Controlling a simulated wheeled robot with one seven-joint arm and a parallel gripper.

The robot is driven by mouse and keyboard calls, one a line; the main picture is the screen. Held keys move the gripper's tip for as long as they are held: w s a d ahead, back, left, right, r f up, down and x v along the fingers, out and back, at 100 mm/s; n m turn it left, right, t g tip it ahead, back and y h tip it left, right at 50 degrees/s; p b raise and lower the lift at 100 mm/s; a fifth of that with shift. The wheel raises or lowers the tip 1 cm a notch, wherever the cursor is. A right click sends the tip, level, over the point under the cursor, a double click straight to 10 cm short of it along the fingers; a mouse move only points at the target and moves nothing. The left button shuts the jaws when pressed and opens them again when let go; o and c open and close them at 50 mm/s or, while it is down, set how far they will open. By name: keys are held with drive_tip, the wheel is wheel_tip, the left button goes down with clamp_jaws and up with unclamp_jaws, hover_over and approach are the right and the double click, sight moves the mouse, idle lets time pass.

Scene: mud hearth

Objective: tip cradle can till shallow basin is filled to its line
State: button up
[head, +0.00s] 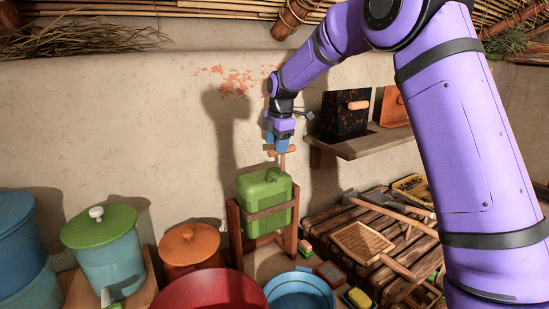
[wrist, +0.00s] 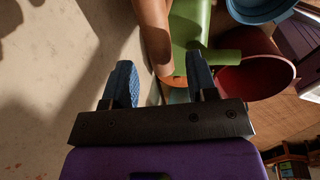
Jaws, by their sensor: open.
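A green can (head: 265,187) sits upright in a wooden cradle (head: 236,238) by the wall. A wooden T-shaped handle (head: 284,158) rises at its right side. My gripper (head: 276,143) points down just above this handle, open and empty. In the wrist view its blue fingers (wrist: 161,78) are apart, with a wooden bar (wrist: 154,35) just ahead of the gap; I cannot tell if they touch. The can's green spout (wrist: 226,57) points toward a red basin (wrist: 245,80). A blue basin (head: 300,285) stands beside it. No fill line is visible on either.
A lidded orange pot (head: 189,247) and a green-lidded blue pot (head: 105,250) stand left. A wall shelf (head: 365,145) is right of my gripper. A yellow sponge (head: 358,298) lies in front.

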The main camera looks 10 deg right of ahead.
drive_tip(key=shift+w+a+f, duration=0.1)
drive_tip(key=shift+w+f, duration=0.05)
drive_tip(key=shift+f, duration=0.75)
drive_tip(key=shift+w+f, duration=0.2)
drive_tip(key=shift+f, duration=0.7)
drive_tip(key=shift+w+a+f, duration=0.1)
drive_tip(key=shift+w+f, duration=0.05)
drive_tip(key=shift+f, duration=0.75)
clamp_jaws()
